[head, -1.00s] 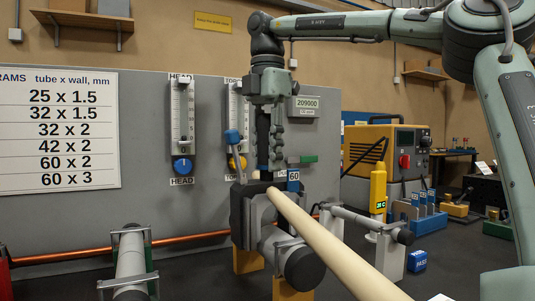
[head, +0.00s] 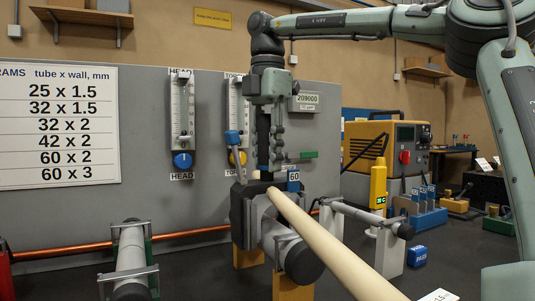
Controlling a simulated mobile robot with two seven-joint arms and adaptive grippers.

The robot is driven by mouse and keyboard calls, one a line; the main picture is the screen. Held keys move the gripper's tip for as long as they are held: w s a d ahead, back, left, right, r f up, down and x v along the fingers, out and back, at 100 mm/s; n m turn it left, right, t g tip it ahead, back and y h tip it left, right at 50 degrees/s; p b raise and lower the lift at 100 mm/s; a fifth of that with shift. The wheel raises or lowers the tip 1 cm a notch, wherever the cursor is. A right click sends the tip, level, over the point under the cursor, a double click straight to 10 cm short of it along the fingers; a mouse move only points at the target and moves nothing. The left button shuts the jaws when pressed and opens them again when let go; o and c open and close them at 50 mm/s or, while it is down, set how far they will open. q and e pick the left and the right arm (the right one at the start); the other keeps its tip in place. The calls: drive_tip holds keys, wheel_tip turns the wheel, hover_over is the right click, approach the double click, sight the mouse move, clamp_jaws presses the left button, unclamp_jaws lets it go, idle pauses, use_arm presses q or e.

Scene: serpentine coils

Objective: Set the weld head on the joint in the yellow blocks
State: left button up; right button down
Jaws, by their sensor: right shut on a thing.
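The dark weld head (head: 240,212), with a blue "60" tag (head: 293,181) beside its top, sits around or against a thick grey tube (head: 275,235) above the yellow blocks (head: 293,286). My right gripper (head: 264,168) points down from above and is shut on the weld head's upper part. The joint is hidden by the head and the tube, so I cannot tell whether the head is seated on it. My left gripper is not in view.
Another grey tube (head: 131,255) lies in a clamp stand at left. A copper pipe (head: 190,237) runs behind. A yellow machine (head: 388,150), a blue rack (head: 428,217) and a white stand (head: 390,252) are at right.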

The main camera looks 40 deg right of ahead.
sight(267, 170)
drive_tip(key=shift+f+b, duration=0.85)
drive_tip(key=shift+f, duration=0.95)
idle(0.9)
